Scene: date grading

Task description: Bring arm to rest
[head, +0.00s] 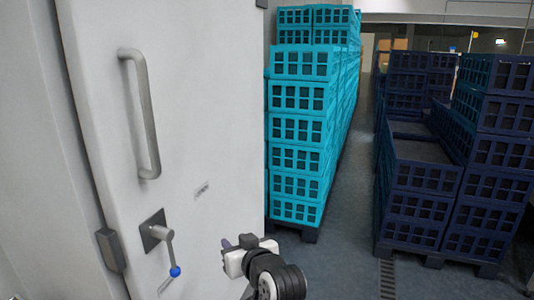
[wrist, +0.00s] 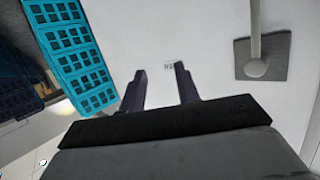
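My gripper (wrist: 160,88) shows in the wrist view with its two dark fingers apart and nothing between them. In the head view my gripper (head: 227,243) is at the lower middle, in front of the white door's right part. The white door (head: 95,60) fills the left of the head view and appears shut. It has a grey vertical bar handle (head: 147,120) and, below that, a lever with a blue knob (head: 175,271). The lever's plate (wrist: 262,58) is at the right of the wrist view. My gripper is apart from both handles.
A tall stack of turquoise crates (head: 298,130) stands right of the door on a dark pallet (head: 295,230). Dark blue crates (head: 420,205) stand in stacks at the right. A strip of free floor (head: 345,215) runs between them, with a drain grate (head: 387,279).

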